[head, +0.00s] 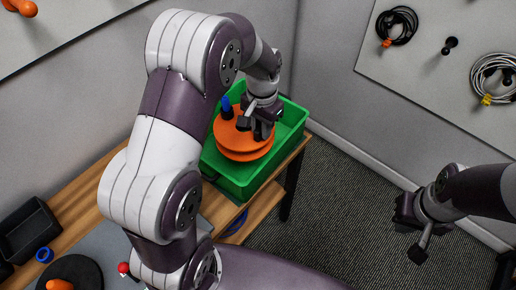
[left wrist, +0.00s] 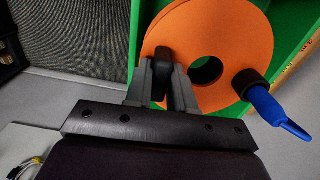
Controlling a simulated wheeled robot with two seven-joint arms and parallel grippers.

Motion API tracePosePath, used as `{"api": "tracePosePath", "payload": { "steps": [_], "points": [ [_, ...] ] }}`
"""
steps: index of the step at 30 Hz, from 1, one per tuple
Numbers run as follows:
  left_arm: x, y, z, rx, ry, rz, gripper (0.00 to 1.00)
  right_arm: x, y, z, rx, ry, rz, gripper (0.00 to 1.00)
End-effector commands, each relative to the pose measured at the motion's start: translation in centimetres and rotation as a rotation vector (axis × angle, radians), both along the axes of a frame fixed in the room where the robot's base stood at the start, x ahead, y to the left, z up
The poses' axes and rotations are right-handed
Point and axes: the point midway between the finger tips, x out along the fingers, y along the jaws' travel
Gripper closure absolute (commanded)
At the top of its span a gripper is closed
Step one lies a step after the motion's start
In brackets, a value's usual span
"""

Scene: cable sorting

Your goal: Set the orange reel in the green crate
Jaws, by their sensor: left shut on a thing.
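The orange reel (head: 240,148) is within the outline of the green crate (head: 238,186) in the head view. I cannot tell whether it touches the crate floor. My left gripper (head: 262,128) is over the reel, with its fingers shut at one side of it. In the left wrist view the reel (left wrist: 228,35) shows a round centre hole, and the gripper fingers (left wrist: 172,75) are at its near left edge. The crate's green wall (left wrist: 290,14) shows behind. My right gripper (head: 410,212) hangs empty over the floor at the right; its finger opening is unclear.
The crate sits at the right end of a wooden bench (head: 92,200). A black tray (head: 28,230) and a blue ring (head: 44,255) are at left. Coiled cables (head: 397,25) hang on a wall panel.

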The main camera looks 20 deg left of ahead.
Motion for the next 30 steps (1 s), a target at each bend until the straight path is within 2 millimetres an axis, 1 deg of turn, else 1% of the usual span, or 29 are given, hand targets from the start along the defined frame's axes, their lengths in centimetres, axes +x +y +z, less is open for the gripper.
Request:
{"api": "tracePosePath", "payload": {
  "steps": [1, 3, 6, 11, 16, 18, 26, 27, 30],
  "points": [
    [-0.1, 0.0, -1.5, 0.0, 0.004, 0.0, 1.0, 0.0, 0.0, 0.2, 0.0, 0.0, 0.0, 1.0],
    [-0.1, 0.0, -3.7, 0.0, 0.003, 0.0, 1.0, 0.0, 0.0, 0.3, 0.0, 0.0, 0.0, 1.0],
    [0.0, 0.0, -5.8, 0.0, 0.0, 0.0, 1.0, 0.0, 0.0, 0.3, 0.0, 0.0, 0.0, 1.0],
    [0.1, 0.0, -7.5, 0.0, -0.001, 0.0, 1.0, 0.0, 0.0, 0.4, 0.0, 0.0, 0.0, 1.0],
    [0.0, 0.0, -10.4, 0.0, 0.0, 0.0, 1.0, 0.0, 0.0, 0.5, 0.0, 0.0, 0.0, 1.0],
    [0.1, 0.0, -10.8, 0.0, -0.003, 0.0, 1.0, 0.0, 0.0, 0.5, 0.0, 0.0, 0.0, 1.0],
    [0.1, 0.0, -11.1, 0.0, -0.002, 0.0, 1.0, 0.0, 0.0, 0.3, 0.0, 0.0, 0.0, 1.0],
    [0.1, 0.0, -11.0, 0.0, -0.002, 0.0, 0.66, 0.0, 0.0, 0.3, 0.0, 0.0, 0.0, 1.0],
    [0.1, 0.0, -11.0, 0.0, -0.002, 0.0, 0.66, 0.0, 0.0, 0.3, 0.0, 0.0, 0.0, 1.0]
  ]
}}
